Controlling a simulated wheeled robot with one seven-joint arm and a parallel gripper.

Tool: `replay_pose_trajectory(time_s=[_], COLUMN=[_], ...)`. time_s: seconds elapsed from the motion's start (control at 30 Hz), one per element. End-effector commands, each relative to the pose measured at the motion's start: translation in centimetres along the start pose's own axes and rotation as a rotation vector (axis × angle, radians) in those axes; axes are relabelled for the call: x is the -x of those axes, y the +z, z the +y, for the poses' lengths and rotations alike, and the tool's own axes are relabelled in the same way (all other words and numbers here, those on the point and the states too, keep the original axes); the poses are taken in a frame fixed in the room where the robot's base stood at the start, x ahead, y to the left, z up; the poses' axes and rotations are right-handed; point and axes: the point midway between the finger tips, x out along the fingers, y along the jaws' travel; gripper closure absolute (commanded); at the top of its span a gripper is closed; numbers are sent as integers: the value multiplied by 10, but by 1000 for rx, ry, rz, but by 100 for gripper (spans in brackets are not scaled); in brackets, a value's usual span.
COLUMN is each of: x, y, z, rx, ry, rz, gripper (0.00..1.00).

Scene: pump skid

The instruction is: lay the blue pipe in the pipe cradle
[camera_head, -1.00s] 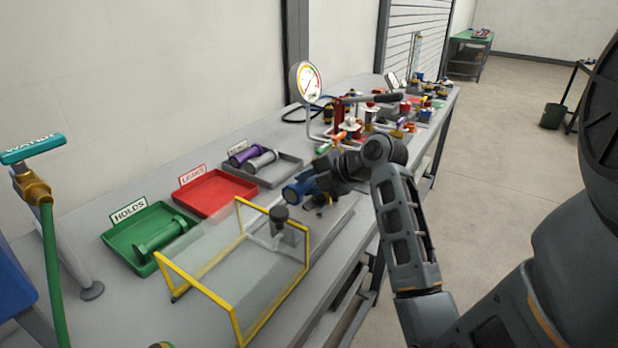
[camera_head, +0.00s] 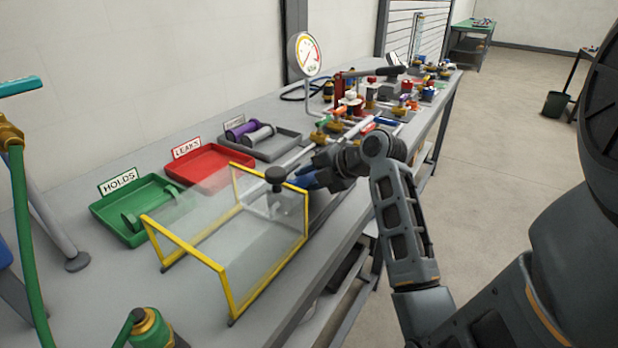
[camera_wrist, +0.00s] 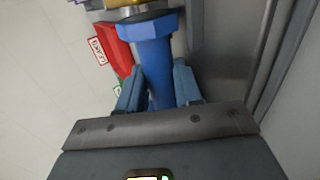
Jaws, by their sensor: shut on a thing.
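The blue pipe (camera_wrist: 155,58) is in my gripper (camera_wrist: 158,88), which is shut on it; its flanged end points away from the wrist. In the head view the pipe (camera_head: 305,181) is mostly hidden by my gripper (camera_head: 318,178). They are just beyond the far end of a clear guard with a yellow frame (camera_head: 228,290), low over the bench. A grey fitting with a dark knob (camera_head: 276,174) stands at that guard end. I cannot clearly make out the pipe cradle; it may be at the guard.
A green HOLDS tray (camera_head: 112,212) has a green pipe in it. A red LEAKS tray (camera_head: 205,165) looks empty. A grey tray (camera_head: 285,147) holds purple and grey pipes. A gauge (camera_head: 305,55) and several fittings crowd the bench farther back. A green-brass valve (camera_head: 150,328) stands in front.

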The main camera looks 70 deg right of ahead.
Motion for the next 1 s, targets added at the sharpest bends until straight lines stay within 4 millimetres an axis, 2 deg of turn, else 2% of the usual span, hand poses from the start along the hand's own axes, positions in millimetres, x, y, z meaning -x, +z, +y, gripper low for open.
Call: replay_pose_trajectory(time_s=[1.0], x=[-3], y=[0], z=[-4], rx=[1], ry=[1], rz=[0], gripper=[100])
